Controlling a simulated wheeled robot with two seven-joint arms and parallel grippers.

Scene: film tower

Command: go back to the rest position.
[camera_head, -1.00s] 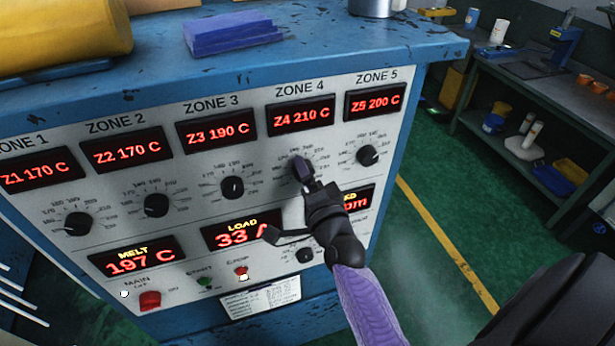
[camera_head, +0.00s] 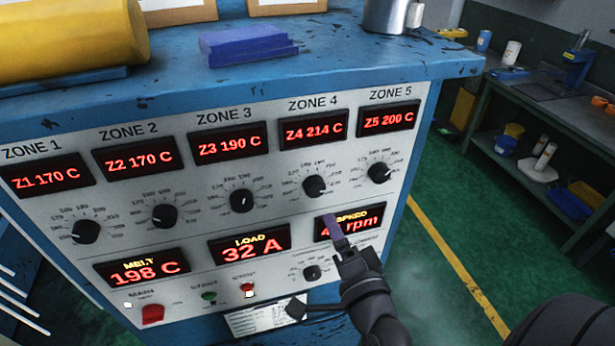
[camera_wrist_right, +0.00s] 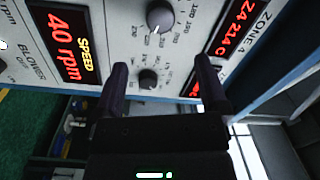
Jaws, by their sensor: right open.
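My right gripper (camera_head: 335,228) is in front of the control panel (camera_head: 190,240), below the Zone 4 knob (camera_head: 315,186) and over part of the speed display (camera_head: 362,222). In the right wrist view my right gripper (camera_wrist_right: 162,85) shows two dark fingers spread apart with nothing between them. The Zone 4 knob shows there too (camera_wrist_right: 160,15), apart from the fingers. The Zone 4 display (camera_head: 315,130) reads 214 C. My left gripper is not in view.
A blue cabinet top (camera_head: 350,62) holds a yellow roll (camera_head: 70,40), a blue block (camera_head: 247,47) and a metal cup (camera_head: 385,15). A workbench (camera_head: 530,100) stands at the right. Green floor (camera_head: 425,270) lies clear between them.

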